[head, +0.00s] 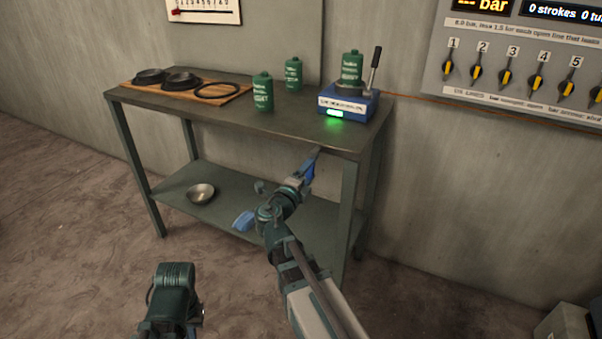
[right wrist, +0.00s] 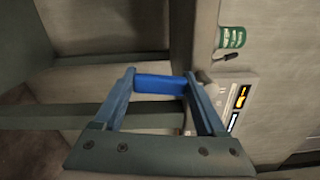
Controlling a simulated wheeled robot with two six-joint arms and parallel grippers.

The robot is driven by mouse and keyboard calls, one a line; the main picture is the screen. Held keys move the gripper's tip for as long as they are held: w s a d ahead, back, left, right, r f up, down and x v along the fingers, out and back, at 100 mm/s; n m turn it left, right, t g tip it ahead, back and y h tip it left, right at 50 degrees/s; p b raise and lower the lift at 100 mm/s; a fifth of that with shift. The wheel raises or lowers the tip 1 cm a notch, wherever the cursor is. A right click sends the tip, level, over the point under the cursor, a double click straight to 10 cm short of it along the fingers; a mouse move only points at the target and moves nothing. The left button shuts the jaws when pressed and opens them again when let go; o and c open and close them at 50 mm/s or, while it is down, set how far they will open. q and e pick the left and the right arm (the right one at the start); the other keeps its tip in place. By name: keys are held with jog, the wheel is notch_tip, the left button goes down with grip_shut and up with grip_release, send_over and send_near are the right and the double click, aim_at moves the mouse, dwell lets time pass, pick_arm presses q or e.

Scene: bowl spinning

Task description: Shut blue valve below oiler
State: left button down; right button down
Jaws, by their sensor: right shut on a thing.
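A blue handle-like piece (head: 309,173) is between the fingers of my right gripper (head: 307,170), just below the table's front right corner. The right wrist view shows this blue piece (right wrist: 160,84) as a short bar across the two fingertips, and the gripper is shut on it. The valve body and any pipe are not clear to see, so I cannot tell how the handle is turned. On the table top stands a blue device with a lever (head: 347,106), a green can (head: 352,66) on it and a lit green panel. Part of my left arm shows low left; its gripper is out of the picture.
The metal table (head: 190,102) holds two more green cans (head: 262,92) and a wooden board (head: 240,92) with dark bowls. A metal bowl (head: 201,193) and a blue item (head: 243,220) are at the lower shelf. A wall panel (head: 520,60) has several numbered yellow-marked knobs.

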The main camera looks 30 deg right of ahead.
pick_arm(q)
jog(key=shift+a, duration=0.2)
pick_arm(e)
grip_release()
dwell(0.3)
